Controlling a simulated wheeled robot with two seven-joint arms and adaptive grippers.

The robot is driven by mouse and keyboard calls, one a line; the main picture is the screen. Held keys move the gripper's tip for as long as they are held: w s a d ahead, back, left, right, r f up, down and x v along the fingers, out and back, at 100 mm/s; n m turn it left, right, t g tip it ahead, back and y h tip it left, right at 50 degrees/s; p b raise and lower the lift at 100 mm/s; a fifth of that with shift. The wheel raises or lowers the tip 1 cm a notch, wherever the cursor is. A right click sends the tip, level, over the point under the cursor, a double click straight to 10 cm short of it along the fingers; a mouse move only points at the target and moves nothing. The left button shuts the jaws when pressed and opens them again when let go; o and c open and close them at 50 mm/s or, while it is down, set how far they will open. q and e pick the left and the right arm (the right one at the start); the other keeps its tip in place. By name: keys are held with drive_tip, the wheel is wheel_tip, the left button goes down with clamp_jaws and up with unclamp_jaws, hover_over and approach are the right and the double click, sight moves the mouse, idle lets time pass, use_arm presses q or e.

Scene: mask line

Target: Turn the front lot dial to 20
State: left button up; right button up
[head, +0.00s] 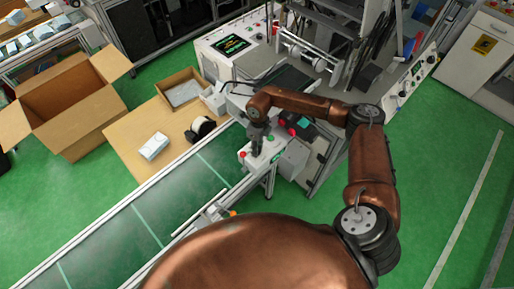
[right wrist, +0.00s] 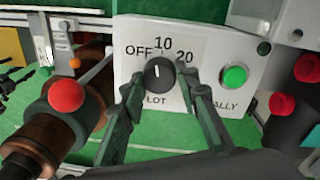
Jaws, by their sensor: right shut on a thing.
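The front lot dial (right wrist: 153,82) is a round black knob on a white panel (right wrist: 214,45), marked OFF, 10 and 20, with LOT below. Its white pointer stands nearly straight up, close to 10 and leaning slightly toward OFF. My right gripper (right wrist: 161,92) has its two dark fingers on either side of the knob and is shut on it. In the head view the right gripper (head: 257,147) reaches down onto the small panel box and hides the dial. My left gripper is not clearly seen in either view.
A green button (right wrist: 235,76) marked TALLY sits right of the dial. Red buttons (right wrist: 307,68) stand farther right. A green conveyor (head: 150,222) runs beside the panel. A wooden table (head: 128,150) holds a small white box (head: 153,146).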

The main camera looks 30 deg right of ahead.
sight(259, 150)
drive_tip(key=m+p, duration=0.1)
drive_tip(key=m, duration=0.5)
drive_tip(key=shift+m, duration=0.3)
drive_tip(key=m+p, duration=0.2)
drive_tip(key=m, duration=0.4)
drive_tip(key=shift+t, duration=0.3)
drive_tip(key=shift+m, duration=0.4)
drive_tip(key=o, duration=1.2)
drive_tip(key=shift+c, duration=0.2)
drive_tip(key=shift+s, duration=0.1)
drive_tip(key=shift+r, duration=0.2)
wheel_tip(259, 150, up, 12)
drive_tip(key=shift+d+f, duration=0.2)
drive_tip(key=shift+d, duration=0.05)
drive_tip(key=shift+s, duration=0.1)
